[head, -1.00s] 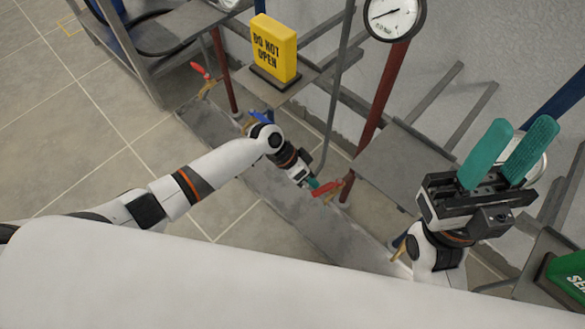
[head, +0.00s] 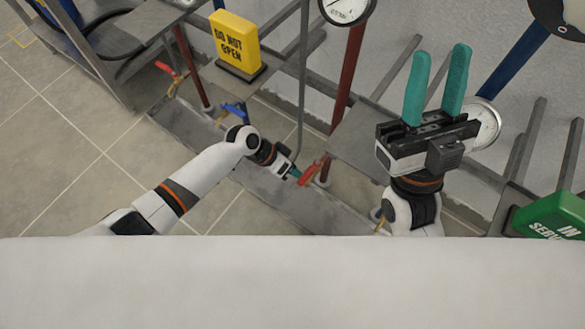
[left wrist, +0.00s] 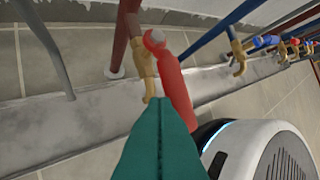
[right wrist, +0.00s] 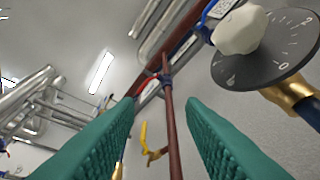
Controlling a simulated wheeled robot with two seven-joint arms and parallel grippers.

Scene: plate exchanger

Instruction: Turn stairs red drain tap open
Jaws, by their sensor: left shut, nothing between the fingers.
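A red drain tap handle (head: 309,174) on a brass body (left wrist: 143,65) sits low by a dark red pipe, above the grey channel. In the left wrist view the red handle (left wrist: 172,80) slants down, close along the right of my fingertips. My left gripper (head: 295,173) is shut and empty, its green fingers (left wrist: 160,115) beside the handle; whether they touch it is unclear. Another red tap (head: 167,72) is further left. No label shows which is the stairs tap. My right gripper (head: 436,85) is open, empty and points up.
A yellow "DO NOT OPEN" sign (head: 235,42) stands on a plate at the back. A blue tap (head: 237,112) lies between the red ones. A green sign (head: 550,214) is at right. A dial with a white knob (right wrist: 240,30) is above my right gripper.

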